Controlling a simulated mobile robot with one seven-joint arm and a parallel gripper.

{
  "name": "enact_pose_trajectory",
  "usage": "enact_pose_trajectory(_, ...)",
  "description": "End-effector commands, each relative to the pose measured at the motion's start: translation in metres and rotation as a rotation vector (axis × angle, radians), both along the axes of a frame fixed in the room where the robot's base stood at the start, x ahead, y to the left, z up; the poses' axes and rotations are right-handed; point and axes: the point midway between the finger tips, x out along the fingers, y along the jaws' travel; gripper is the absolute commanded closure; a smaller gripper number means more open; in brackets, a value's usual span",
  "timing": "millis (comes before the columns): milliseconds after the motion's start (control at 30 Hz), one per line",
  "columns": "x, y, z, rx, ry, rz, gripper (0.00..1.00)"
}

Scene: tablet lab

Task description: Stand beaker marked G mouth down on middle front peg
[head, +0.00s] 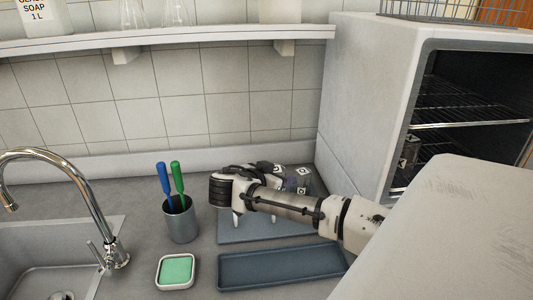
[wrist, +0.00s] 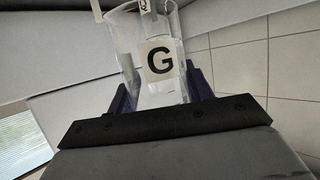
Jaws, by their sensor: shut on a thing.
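A clear glass beaker marked G (wrist: 140,60) fills the middle of the wrist view, its white label with a black G facing the camera. The dark finger pads of my gripper (wrist: 160,88) sit on both sides of it, and the gripper is shut on it. In the head view my gripper (head: 268,170) is above the blue-grey peg rack (head: 262,236), and the beaker is not clearly visible there. White pegs (head: 236,219) show below my arm. Other pegs are hidden by the arm, and I cannot tell whether the beaker touches a peg.
A blue-grey tray (head: 280,267) lies in front of the rack. A grey cup (head: 180,222) with blue and green tools and a green sponge in a dish (head: 175,271) are to the left. The sink tap (head: 112,235) is farther left. An open oven-like cabinet (head: 365,110) stands right.

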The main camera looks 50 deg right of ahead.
Motion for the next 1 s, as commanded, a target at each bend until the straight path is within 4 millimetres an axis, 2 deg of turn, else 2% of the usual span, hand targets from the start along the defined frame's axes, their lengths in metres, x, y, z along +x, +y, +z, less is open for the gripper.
enact_pose_trajectory(267, 0.001, 0.0, -0.019, -0.001, 0.001, 0.002, 0.76)
enact_pose_trajectory(733, 0.001, 0.001, -0.07, 0.002, -0.002, 0.001, 0.76)
enact_pose_trajectory(1000, 0.001, 0.001, -0.088, 0.002, -0.001, 0.002, 0.76)
